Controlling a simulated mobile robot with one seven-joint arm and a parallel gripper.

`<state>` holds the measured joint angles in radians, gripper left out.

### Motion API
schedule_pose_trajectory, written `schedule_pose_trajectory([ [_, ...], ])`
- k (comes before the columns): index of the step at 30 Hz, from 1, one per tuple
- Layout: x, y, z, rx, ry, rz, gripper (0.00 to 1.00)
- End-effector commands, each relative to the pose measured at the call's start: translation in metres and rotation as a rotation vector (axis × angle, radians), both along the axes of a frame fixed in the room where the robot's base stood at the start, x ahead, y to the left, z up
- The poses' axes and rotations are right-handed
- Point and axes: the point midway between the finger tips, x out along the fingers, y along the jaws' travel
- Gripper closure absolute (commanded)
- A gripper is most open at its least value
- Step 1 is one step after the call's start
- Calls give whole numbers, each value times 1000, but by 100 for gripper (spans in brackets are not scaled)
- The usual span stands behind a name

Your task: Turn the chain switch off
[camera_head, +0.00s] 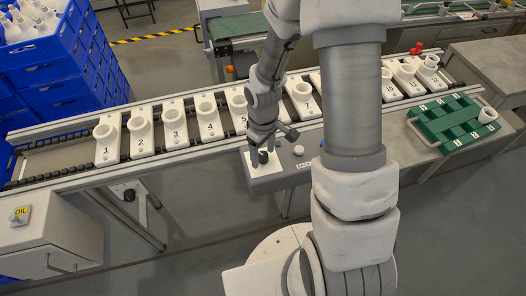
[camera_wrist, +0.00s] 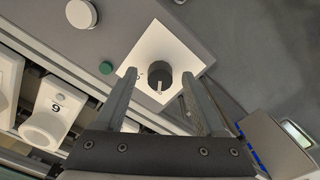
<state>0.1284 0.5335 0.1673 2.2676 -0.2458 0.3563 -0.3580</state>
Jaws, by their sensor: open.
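The chain switch is a dark round knob with a white pointer mark on a white square plate. In the wrist view the knob (camera_wrist: 160,70) lies between the tips of my gripper (camera_wrist: 160,78). The pointer mark faces down the picture, toward my palm. My gripper is open and empty, one finger to each side of the knob with gaps showing. I cannot tell how far down the fingertips reach. In the head view my gripper (camera_head: 272,146) is over the grey control panel (camera_head: 276,180), and the knob (camera_head: 262,157) is partly hidden by it.
A green button (camera_wrist: 105,67) and a large white round button (camera_wrist: 81,13) sit beside the switch plate. The conveyor carries numbered white holders (camera_head: 175,130) behind the panel. A green tray (camera_head: 440,122) stands at right, blue crates (camera_head: 50,65) at left.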

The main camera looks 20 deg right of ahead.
Motion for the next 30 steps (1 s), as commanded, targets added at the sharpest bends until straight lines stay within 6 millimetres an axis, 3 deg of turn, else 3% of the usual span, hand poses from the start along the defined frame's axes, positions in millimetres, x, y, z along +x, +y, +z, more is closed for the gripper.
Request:
schedule_pose_trajectory([
  [8, 1, 0, 15, 1, -4, -2, 28],
  [24, 1, 0, 139, -1, -6, -2, 28],
  [30, 1, 0, 166, -1, -3, -1, 28],
])
